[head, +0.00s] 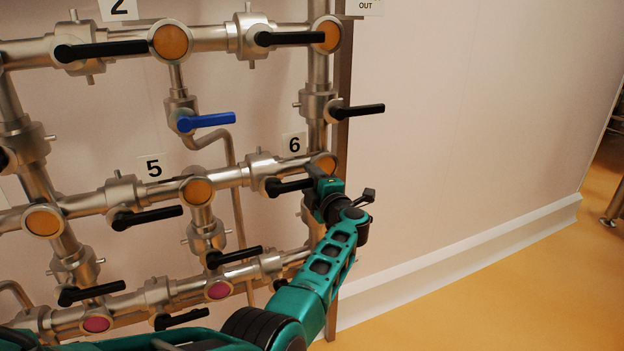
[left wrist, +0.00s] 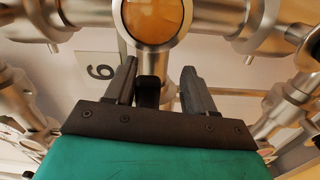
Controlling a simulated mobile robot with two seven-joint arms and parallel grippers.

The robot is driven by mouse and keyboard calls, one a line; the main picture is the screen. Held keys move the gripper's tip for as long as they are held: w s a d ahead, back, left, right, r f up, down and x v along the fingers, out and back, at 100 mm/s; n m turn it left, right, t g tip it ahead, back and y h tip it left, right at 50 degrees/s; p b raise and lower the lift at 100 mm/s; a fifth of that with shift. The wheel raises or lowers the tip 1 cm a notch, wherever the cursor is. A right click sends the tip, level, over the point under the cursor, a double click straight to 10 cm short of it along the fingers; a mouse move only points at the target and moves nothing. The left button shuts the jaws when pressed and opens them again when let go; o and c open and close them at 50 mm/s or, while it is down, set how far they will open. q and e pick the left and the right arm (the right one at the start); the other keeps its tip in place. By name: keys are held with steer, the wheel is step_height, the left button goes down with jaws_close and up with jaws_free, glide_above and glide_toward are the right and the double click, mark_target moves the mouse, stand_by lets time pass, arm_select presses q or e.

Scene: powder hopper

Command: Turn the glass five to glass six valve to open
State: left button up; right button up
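The glass five to glass six valve (head: 268,186) sits on the pipe between orange glass five (head: 197,190) and orange glass six (head: 323,164). Its black handle (head: 290,187) points right, roughly along that pipe. My left gripper (head: 318,180) is at the handle's free end, just below glass six, and partly hides that spot. In the left wrist view, the two fingers (left wrist: 160,88) stand apart with the black handle (left wrist: 147,93) between them. A gap shows at the right finger. Glass six (left wrist: 155,18) is at the top there. My right gripper is not in view.
Other black handles are close by: one below left (head: 147,217), one lower (head: 234,256), and one upper right (head: 357,111). A blue handle (head: 205,121) is above. A vertical post (head: 343,90) stands behind the rack's right side.

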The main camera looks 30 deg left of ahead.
arm_select(q)
steer(key=shift+s+d+f, duration=0.1)
steer(key=shift+d+f, duration=0.1)
steer(key=shift+f, duration=0.2)
steer(key=shift+s+d, duration=0.15)
steer(key=shift+d, duration=0.1)
steer(key=v, duration=0.4)
steer(key=p+v, duration=0.1)
steer(key=v, duration=0.7)
steer(key=shift+s+a+r+p, duration=0.1)
steer(key=shift+r+p, duration=0.25)
